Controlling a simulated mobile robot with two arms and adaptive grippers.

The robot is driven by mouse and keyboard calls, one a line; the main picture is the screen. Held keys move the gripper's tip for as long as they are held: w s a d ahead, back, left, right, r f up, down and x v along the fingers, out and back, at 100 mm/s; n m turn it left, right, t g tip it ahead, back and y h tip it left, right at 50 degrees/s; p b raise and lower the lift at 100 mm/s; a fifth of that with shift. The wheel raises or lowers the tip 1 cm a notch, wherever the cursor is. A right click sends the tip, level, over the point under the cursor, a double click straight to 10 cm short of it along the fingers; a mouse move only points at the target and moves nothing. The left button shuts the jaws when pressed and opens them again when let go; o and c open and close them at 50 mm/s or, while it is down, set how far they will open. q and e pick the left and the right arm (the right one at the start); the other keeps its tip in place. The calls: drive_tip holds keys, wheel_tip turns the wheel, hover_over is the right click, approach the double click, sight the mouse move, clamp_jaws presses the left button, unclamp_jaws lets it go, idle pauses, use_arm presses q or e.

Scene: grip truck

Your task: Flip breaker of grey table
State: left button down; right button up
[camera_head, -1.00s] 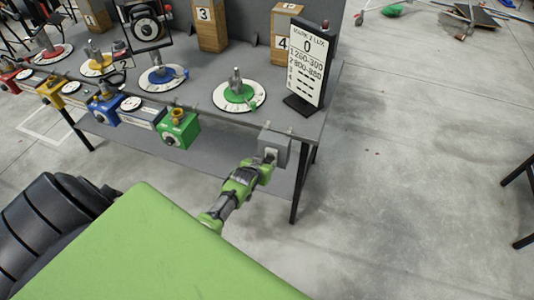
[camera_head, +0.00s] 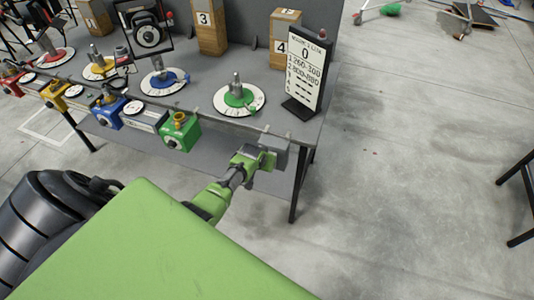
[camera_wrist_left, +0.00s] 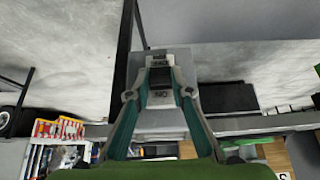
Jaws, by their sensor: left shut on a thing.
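The grey breaker box (camera_head: 282,152) is fixed at the front right edge of the grey table (camera_head: 205,132). In the left wrist view the box (camera_wrist_left: 181,62) faces me, with a dark switch (camera_wrist_left: 160,77) in the middle of its front. My left gripper (camera_head: 264,158) is at the front of the box and hides most of its face in the head view. In the left wrist view its fingers (camera_wrist_left: 160,93) lie on both sides of the switch area and are closed on the switch. Their exact contact is hard to see. My right gripper is not in view.
Colored valve boxes, such as the green one (camera_head: 180,132), line the table's front edge to the left. Round dials and a sign (camera_head: 307,68) stand on top. A table leg (camera_head: 298,185) is below the box.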

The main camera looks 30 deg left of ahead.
use_arm(q)
drive_tip(key=c, duration=1.8)
unclamp_jaws()
drive_tip(key=shift+v, duration=5.95)
